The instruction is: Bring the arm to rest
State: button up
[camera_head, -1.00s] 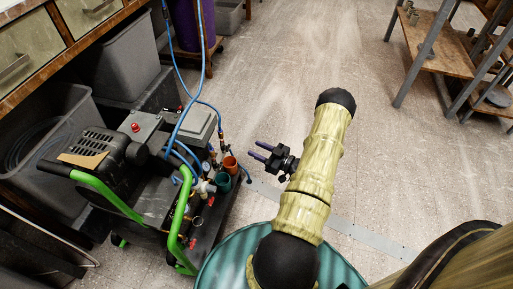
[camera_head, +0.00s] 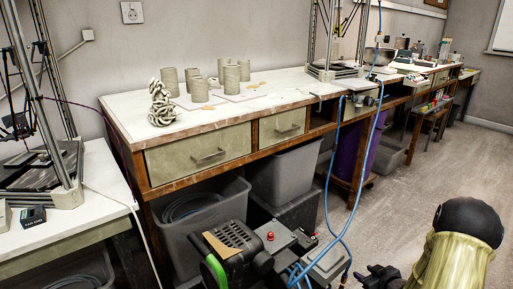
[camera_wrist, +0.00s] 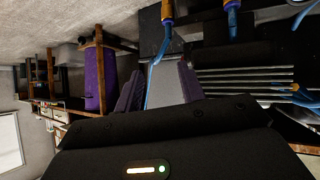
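My gripper (camera_head: 382,276) shows only in part at the bottom edge of the head view, beside my yellowish arm at the lower right. In the wrist view my gripper (camera_wrist: 160,86) has two purple fingers standing apart. No object is held between them; a pale surface shows through the gap. The fingertips are too cut off in the head view to judge there.
A long workbench (camera_head: 200,128) carries clay cylinders and a coiled clay piece (camera_head: 162,103). Grey bins (camera_head: 285,172) sit beneath. Open floor (camera_head: 425,178) lies at the right.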

jog(key=s+a+r+m+g+h+p, duration=0.1)
jog(key=s+a+r+g+h+p, duration=0.15)
jog(key=a+r, duration=0.35)
jog(key=s+a+r+m+g+h+p, duration=0.1)
jog(key=s+a+r+m+g, duration=0.2)
jog(key=r, duration=0.6)
jog(key=s+a+r+g+y+p, duration=0.1)
jog(key=s+a+r+p, duration=0.1)
jog(key=s+a+r, duration=0.35)
jog(key=s+a+r+g+p, duration=0.1)
jog(key=s+a+r+g, duration=0.1)
jog(key=s+a, duration=0.55)
jog(key=w+d+p+v, duration=0.1)
jog(key=w+p+v, duration=0.2)
jog(key=p+v, duration=1.5)
jog(key=w+r+p+v, duration=0.1)
jog(key=w+p+v, duration=0.2)
jog(key=p+v, duration=1.6)
jog(key=shift+w+d+r+m+p, duration=0.2)
jog(key=shift+d+r+m+p, duration=0.15)
jog(key=shift+r+p, duration=0.2)
jog(key=shift+f, duration=0.1)
